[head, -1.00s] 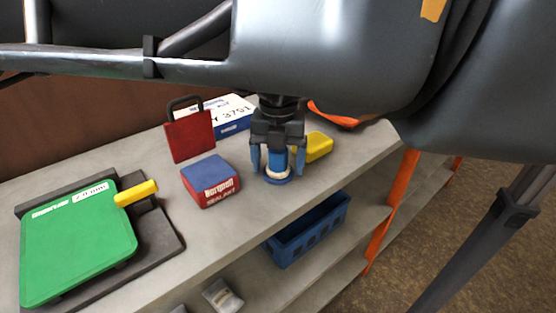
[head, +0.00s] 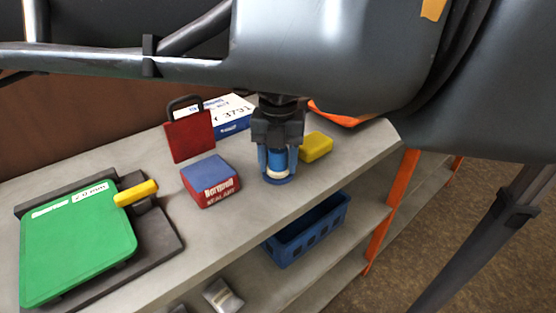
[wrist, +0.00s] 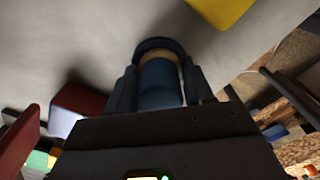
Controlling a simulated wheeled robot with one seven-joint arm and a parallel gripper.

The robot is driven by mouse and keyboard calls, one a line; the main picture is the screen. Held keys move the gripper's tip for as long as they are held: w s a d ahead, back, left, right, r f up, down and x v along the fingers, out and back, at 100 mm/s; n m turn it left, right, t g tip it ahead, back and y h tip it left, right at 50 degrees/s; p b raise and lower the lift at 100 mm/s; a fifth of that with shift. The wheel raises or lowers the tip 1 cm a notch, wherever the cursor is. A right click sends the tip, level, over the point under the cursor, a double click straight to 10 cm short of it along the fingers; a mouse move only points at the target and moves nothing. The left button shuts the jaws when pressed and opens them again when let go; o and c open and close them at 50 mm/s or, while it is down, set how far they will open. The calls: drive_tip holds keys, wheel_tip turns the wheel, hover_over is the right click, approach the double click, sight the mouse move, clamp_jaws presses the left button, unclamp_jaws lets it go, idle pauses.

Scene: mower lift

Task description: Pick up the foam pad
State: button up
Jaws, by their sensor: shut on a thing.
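A yellow block with rounded edges (head: 316,147), which looks like the foam pad, lies on the grey shelf top just right of my gripper. It also shows at the top of the wrist view (wrist: 222,10). My gripper (head: 277,163) points down and is shut on a blue cylinder (head: 278,160) with a cream band and a wider dark blue rim at its bottom. In the wrist view the cylinder (wrist: 160,85) sits between both fingers. The cylinder's rim is at or very near the shelf top; I cannot tell if it touches. The yellow block is apart from the fingers.
A red and blue sealant box (head: 211,181) stands left of my gripper. A dark red panel with a black handle (head: 190,137) and a white-blue box (head: 232,112) are behind. A green case (head: 78,245) lies front left. A blue basket (head: 308,230) is on the lower shelf.

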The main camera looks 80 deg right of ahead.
drive_tip(key=shift+r, duration=0.5)
drive_tip(key=r, duration=0.1)
drive_tip(key=r+b, duration=0.1)
drive_tip(key=r, duration=0.1)
drive_tip(key=shift+s+d+r, duration=0.15)
drive_tip(key=shift+s+d, duration=0.05)
drive_tip(key=shift+d, duration=0.2)
drive_tip(key=s+d+r+b, duration=0.2)
drive_tip(key=s+d+r, duration=0.4)
drive_tip(key=d, duration=0.3)
drive_tip(key=shift+r, duration=0.35)
drive_tip(key=o, duration=0.5)
drive_tip(key=c, duration=0.4)
